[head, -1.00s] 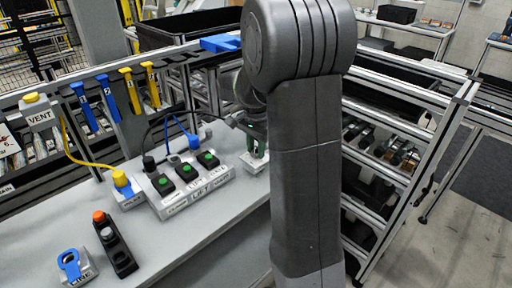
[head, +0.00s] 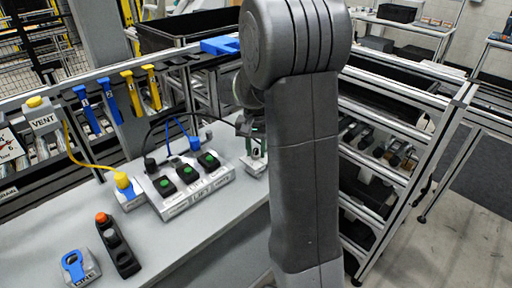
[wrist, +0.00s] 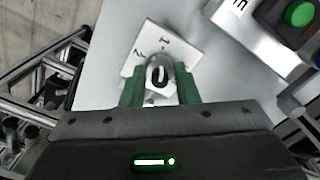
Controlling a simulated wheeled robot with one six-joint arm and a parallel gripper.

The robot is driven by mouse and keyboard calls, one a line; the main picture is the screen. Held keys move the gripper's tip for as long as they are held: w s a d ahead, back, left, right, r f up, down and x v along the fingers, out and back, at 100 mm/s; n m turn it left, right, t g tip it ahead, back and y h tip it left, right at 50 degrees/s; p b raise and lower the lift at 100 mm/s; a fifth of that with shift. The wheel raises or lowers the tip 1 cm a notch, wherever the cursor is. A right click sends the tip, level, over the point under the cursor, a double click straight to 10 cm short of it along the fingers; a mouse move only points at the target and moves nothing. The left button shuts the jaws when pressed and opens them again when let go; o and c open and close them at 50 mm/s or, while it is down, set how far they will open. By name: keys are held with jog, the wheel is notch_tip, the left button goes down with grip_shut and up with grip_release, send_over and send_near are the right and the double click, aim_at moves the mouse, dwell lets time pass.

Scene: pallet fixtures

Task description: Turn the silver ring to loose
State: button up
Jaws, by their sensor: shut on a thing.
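The silver ring (wrist: 158,66) shows in the wrist view as a rounded metal piece with a dark slot, above a white lettered plate (wrist: 186,43). My gripper (wrist: 159,84) has its two green fingers on either side of the ring, shut on it. In the head view my gripper (head: 254,142) is at the right end of the grey bench, partly hidden by my arm. A small pale fixture (head: 254,165) shows just below it. The ring itself cannot be made out there, and the plate's lettering is only partly readable.
A LIFT box (head: 197,194) with green buttons stands left of the fixture, a blue plug and cable (head: 188,140) behind it. A yellow plug (head: 123,183), a dark block with an orange button (head: 117,245) and a blue-handled box (head: 76,266) stand farther left.

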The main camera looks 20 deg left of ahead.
jog(key=n+p, duration=0.1)
jog(key=n, duration=0.6)
jog(key=shift+r, duration=0.1)
jog(key=n, duration=0.6)
jog(key=shift+n+p, duration=0.35)
jog(key=shift+n, duration=0.05)
jog(key=o, duration=1)
notch_tip(320, 180, up, 14)
jog(key=shift+f, duration=0.15)
jog(key=shift+f, duration=0.1)
notch_tip(320, 180, down, 14)
jog(key=shift+r, duration=0.15)
dwell(0.6)
